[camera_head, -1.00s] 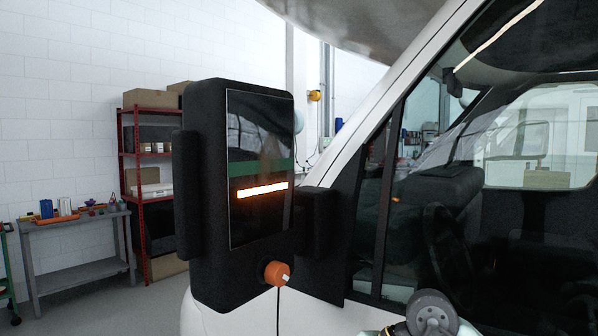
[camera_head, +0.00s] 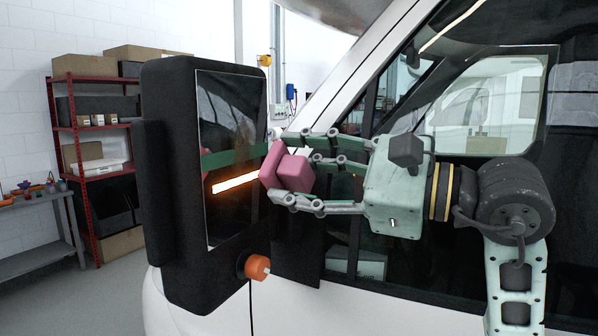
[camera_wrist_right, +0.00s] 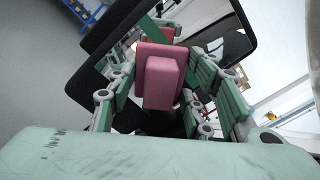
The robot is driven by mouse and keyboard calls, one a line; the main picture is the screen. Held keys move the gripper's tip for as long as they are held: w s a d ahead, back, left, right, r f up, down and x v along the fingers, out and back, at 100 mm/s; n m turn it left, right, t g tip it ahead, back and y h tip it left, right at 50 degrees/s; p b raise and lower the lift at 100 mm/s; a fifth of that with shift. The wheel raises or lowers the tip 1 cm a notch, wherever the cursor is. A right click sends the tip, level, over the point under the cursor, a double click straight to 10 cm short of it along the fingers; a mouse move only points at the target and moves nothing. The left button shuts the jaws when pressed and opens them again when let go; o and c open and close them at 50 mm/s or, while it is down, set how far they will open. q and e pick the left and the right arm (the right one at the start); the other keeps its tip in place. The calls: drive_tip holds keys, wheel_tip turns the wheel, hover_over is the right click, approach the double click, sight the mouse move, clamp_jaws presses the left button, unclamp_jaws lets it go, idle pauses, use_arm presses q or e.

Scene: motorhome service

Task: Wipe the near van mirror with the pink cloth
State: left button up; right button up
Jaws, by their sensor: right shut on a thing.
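The near van mirror (camera_head: 222,130) is a tall dark glass in a black housing (camera_head: 168,190), left of centre in the head view. A green band and a bright orange-white strip show in its glass. My right gripper (camera_head: 285,175) comes in from the right, shut on the pink cloth (camera_head: 294,173), a folded block. The cloth is in front of the right edge of the glass; I cannot tell whether it touches. In the right wrist view the cloth (camera_wrist_right: 160,80) sits between the fingers, with the dark mirror behind it. My left gripper is not in view.
An orange knob with a cable (camera_head: 257,267) sticks out low on the housing. The white van's side window (camera_head: 480,110) lies behind my right arm. A red shelf (camera_head: 75,150) with boxes and a grey bench (camera_head: 35,250) stand at the left.

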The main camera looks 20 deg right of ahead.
sight(231, 167)
drive_tip(key=shift+p+x, duration=0.9)
drive_tip(key=shift+x, duration=1.7)
drive_tip(key=shift+x, duration=1.25)
drive_tip(key=shift+d, duration=0.1)
